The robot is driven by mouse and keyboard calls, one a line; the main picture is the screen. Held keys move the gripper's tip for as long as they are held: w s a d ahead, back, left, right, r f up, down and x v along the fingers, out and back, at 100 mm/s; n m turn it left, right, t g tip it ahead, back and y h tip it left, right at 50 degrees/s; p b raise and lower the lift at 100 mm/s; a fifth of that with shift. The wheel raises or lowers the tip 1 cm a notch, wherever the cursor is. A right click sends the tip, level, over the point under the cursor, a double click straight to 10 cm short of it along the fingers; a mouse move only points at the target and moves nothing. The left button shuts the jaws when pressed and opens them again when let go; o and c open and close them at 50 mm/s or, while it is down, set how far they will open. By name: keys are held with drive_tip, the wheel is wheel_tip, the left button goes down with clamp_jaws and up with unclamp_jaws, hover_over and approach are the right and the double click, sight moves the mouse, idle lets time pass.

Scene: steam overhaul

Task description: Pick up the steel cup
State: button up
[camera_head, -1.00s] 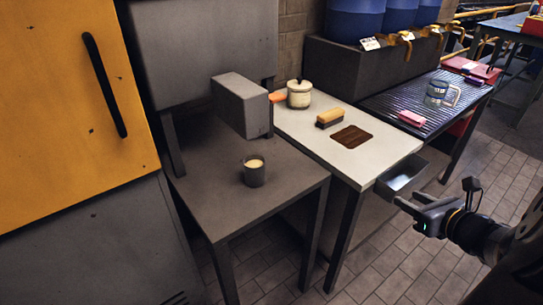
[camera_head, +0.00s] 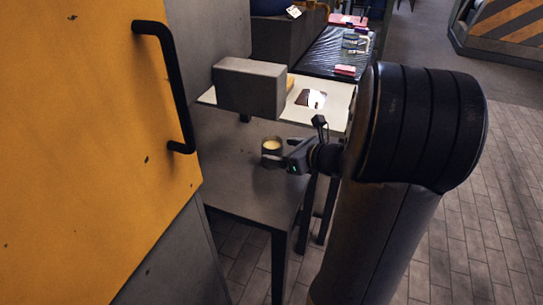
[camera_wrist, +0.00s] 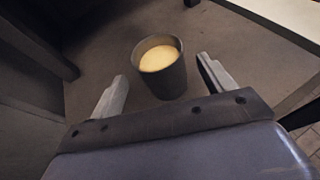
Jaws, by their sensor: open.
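The steel cup (camera_head: 271,150) is a small dark grey cup with a pale yellow content. It stands upright on the grey metal table (camera_head: 235,188). My gripper (camera_head: 285,158) is at the right side of the cup, low over the table. In the wrist view the cup (camera_wrist: 163,75) stands just ahead of the open jaws (camera_wrist: 165,88), roughly between the fingertips and nearer the right finger. Nothing is held. In the head view my gripper hides part of the cup's right side.
A grey box-shaped housing (camera_head: 248,88) juts out above the back of the table. The orange cabinet (camera_head: 90,120) with a black handle (camera_head: 178,85) stands at the left. A white table (camera_head: 334,107) with a brown mat (camera_head: 311,98) lies behind.

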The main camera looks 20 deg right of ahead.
sight(266, 144)
drive_tip(key=shift+b+x, duration=0.55)
drive_tip(key=shift+x, duration=2.55)
drive_tip(key=shift+r, duration=0.15)
drive_tip(key=c, duration=1.3)
drive_tip(key=shift+r, duration=0.45)
drive_tip(key=shift+c, duration=0.2)
wheel_tip(266, 144, up, 3)
drive_tip(key=shift+d+r+p, duration=0.1)
drive_tip(key=shift+d+p, duration=0.05)
drive_tip(key=shift+p, duration=0.7)
drive_tip(key=s+d, duration=0.3)
drive_tip(key=s, duration=0.5)
drive_tip(key=s+d+p, duration=0.1)
drive_tip(key=s+d, duration=0.2)
drive_tip(key=s, duration=0.5)
drive_tip(key=shift+s+d+f, duration=0.25)
drive_tip(key=shift+s+d, duration=0.05)
